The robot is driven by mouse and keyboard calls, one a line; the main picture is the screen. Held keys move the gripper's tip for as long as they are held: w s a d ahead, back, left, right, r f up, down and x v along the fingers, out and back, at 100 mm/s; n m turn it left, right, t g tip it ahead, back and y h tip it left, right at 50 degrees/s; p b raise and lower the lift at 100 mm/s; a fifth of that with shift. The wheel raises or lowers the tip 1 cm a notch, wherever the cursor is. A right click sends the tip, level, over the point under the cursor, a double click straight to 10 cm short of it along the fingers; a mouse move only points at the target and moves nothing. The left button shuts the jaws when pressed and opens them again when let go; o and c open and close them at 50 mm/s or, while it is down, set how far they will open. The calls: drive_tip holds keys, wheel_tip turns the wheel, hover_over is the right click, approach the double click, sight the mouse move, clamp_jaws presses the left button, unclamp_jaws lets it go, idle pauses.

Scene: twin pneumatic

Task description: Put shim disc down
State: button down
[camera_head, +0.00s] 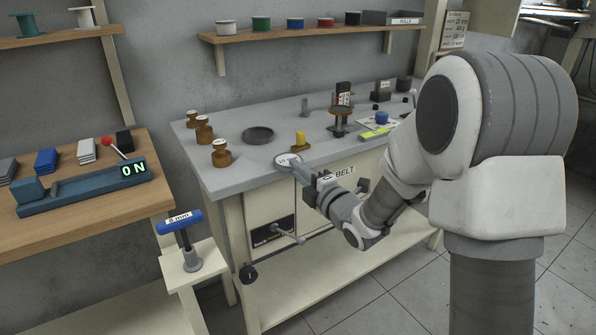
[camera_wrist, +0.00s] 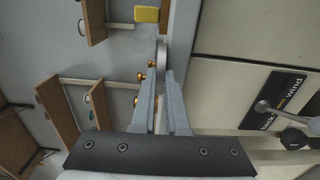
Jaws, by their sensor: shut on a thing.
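The shim disc (camera_head: 287,160) is a pale, flat round piece with dark marking on its face. My gripper (camera_head: 299,168) is shut on it at the front edge of the grey bench (camera_head: 240,178). In the wrist view the disc (camera_wrist: 162,52) shows nearly edge-on beyond my two grey fingertips (camera_wrist: 162,72). I cannot tell whether the disc touches the bench top or hangs just above it.
A yellow block on a brown base (camera_head: 300,140) stands just behind the disc. A dark round dish (camera_head: 258,135) and several brown-and-white knobbed pieces (camera_head: 221,153) stand to the left. A small stand (camera_head: 340,118) is behind right. Bare bench lies between dish and front edge.

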drive_tip(key=c, duration=0.9)
unclamp_jaws()
drive_tip(key=shift+r, duration=0.1)
